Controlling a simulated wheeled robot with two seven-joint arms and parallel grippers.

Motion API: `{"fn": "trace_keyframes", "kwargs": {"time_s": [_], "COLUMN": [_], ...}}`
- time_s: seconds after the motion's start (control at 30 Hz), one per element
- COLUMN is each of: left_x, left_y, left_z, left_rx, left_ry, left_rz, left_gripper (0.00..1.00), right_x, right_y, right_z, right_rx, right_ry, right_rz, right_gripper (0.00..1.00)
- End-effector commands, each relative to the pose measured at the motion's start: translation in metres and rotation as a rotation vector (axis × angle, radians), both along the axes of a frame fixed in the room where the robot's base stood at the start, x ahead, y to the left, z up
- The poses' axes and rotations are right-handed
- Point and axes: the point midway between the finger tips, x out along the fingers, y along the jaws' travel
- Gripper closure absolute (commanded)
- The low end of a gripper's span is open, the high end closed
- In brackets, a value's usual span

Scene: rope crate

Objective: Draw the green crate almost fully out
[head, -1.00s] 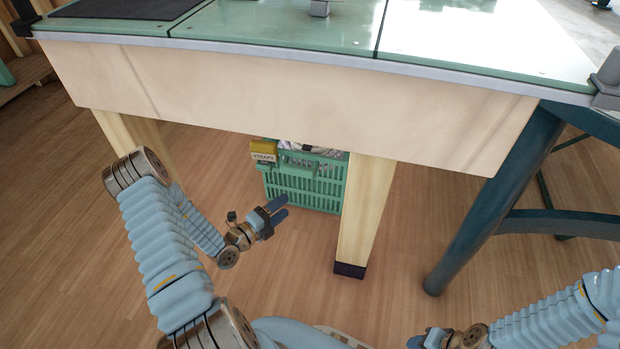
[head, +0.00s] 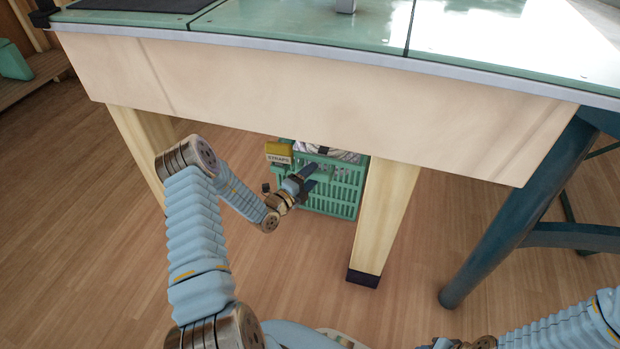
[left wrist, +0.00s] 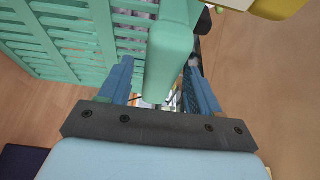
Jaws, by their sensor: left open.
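The green slatted crate (head: 338,192) stands on the floor under the table, with rope in its top, partly hidden by the table front and a leg. In the left wrist view the crate (left wrist: 60,42) fills the upper left. My left gripper (head: 311,177) is open at the crate's front. In the left wrist view its fingers (left wrist: 157,82) stand either side of a rounded green bar (left wrist: 168,60), which looks like the crate's handle; I cannot tell whether they touch it. My right gripper (head: 445,345) shows only partly at the bottom edge, its jaws unclear.
A pale table leg (head: 385,215) stands close to the crate's right. The table's front panel (head: 300,95) overhangs it. The wooden floor (head: 310,265) before the crate is clear.

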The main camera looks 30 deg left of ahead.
Motion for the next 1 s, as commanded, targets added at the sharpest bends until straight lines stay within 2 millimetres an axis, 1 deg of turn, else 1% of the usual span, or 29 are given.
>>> {"fn": "trace_keyframes", "kwargs": {"time_s": [0.2,0.47,0.6,0.63,0.87,1.0], "left_x": [0.0002,0.0000,-0.0001,-0.0001,-0.0019,-0.0094], "left_y": [-0.0001,-0.0001,-0.0001,-0.0001,0.0014,0.0086], "left_z": [0.0000,-0.0001,-0.0002,-0.0002,-0.0003,-0.0003], "left_rx": [0.000,0.000,0.000,0.000,0.001,0.001], "left_ry": [0.001,0.001,0.001,0.001,0.002,0.003], "left_rz": [0.000,0.000,0.000,0.000,0.000,0.002], "left_gripper": [0.37,0.77,0.98,1.00,1.00,1.00], "right_x": [0.0000,0.0000,0.0000,0.0000,0.0000,0.0000], "right_y": [0.0001,0.0000,0.0000,0.0000,0.0000,0.0000], "right_z": [0.0001,0.0001,0.0001,0.0001,0.0004,0.0018], "right_rx": [0.000,0.000,0.000,0.000,0.000,0.000], "right_ry": [0.000,0.000,0.000,0.000,0.000,0.000], "right_rz": [0.000,0.000,0.000,0.000,0.000,0.000], "right_gripper": [0.57,0.57,0.57,0.57,0.57,0.57]}}
